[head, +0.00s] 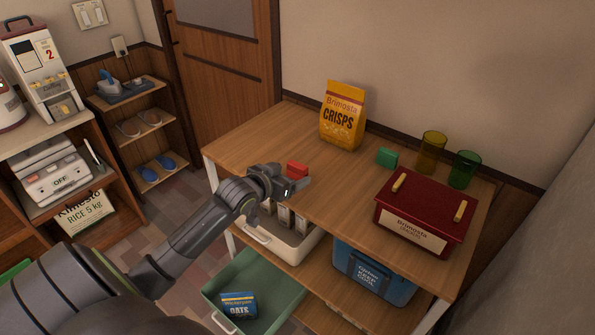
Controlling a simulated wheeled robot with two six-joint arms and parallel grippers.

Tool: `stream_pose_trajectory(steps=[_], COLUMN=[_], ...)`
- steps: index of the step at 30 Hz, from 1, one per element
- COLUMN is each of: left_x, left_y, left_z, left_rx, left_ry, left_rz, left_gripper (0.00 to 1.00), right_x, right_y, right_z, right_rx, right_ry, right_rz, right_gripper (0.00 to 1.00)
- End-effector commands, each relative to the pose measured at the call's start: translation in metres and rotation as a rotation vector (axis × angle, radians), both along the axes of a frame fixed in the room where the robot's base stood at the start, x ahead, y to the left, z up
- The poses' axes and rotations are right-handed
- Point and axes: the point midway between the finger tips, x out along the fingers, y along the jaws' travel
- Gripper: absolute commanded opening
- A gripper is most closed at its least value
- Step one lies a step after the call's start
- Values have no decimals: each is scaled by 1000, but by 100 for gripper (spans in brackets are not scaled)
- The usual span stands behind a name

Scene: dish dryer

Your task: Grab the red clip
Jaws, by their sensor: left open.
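The red clip (297,169) lies on the wooden table top, near its left front part. My left gripper (298,188) is open at the table's front edge, just in front of the clip. Its fingers partly hide the near side of the clip, and I cannot tell whether they touch it. A green clip (387,158) lies farther right on the table. My right gripper does not show.
An orange crisps bag (342,117) stands at the back of the table (250,140). A dark red box (425,212) and yellow (431,152) and green (464,169) glasses stand at the right. Below are a white bin (277,243), a blue box (372,272) and a green drawer (262,275).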

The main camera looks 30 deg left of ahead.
Motion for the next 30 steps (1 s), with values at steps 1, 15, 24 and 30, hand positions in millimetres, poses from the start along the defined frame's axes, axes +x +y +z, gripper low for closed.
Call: stream_pose_trajectory(steps=[1, 15, 24, 30], left_x=[6, 40, 63, 64], left_y=[0, 0, 0, 0], left_z=[-2, -15, -26, -27], left_rx=[-1, -2, 1, 2], left_ry=[0, 0, 1, 1], left_rz=[0, 1, 1, 0], left_gripper=[80, 80, 80, 80], right_x=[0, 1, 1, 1], right_y=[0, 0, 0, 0], right_z=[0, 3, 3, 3], right_rx=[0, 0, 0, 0], right_ry=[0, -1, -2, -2], right_rz=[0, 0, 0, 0], right_gripper=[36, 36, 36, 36])
